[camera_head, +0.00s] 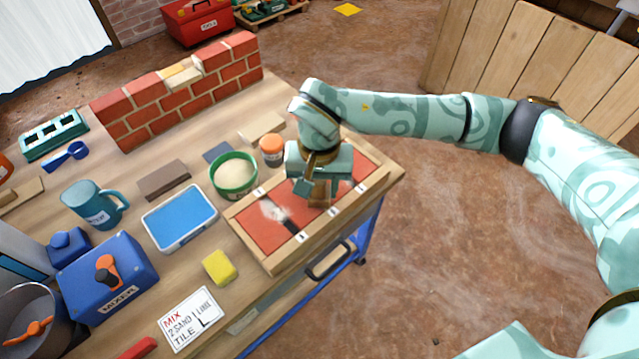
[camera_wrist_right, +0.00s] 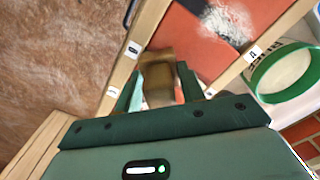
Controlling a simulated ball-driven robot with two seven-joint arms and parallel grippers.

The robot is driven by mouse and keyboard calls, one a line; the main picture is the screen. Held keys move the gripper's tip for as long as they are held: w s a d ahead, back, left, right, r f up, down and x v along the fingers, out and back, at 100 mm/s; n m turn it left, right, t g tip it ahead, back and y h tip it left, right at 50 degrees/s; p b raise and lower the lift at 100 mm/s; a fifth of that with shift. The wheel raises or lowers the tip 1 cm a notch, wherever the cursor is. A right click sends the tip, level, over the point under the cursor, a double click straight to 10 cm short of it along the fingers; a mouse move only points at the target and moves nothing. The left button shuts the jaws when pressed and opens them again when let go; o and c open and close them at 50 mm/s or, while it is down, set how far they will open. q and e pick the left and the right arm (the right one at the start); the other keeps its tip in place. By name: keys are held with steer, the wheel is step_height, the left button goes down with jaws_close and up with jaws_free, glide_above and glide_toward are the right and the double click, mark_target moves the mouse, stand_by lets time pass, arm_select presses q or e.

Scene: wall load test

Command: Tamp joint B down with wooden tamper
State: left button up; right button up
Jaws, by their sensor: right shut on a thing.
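My right gripper (camera_head: 313,186) is over the wooden-framed tile panel (camera_head: 338,224), shut on a brown wooden tamper (camera_head: 320,198). In the right wrist view the tamper (camera_wrist_right: 158,68) sits between the fingers, its lower end at the panel; I cannot tell whether it touches. The panel holds red tiles (camera_head: 256,228) with joints between them and small labels on the rim. White powder (camera_head: 274,211) lies on the tiles left of the gripper, by a dark joint (camera_head: 290,228). The joint under the tamper is mostly hidden. My left gripper is not in view.
A green bowl of sand (camera_head: 234,174), an orange-lidded jar (camera_head: 271,150) and a blue tray (camera_head: 180,218) stand left of the panel. Floor lies open to the right.

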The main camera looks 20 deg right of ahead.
steer(key=shift+f, duration=0.15)
stand_by(0.3)
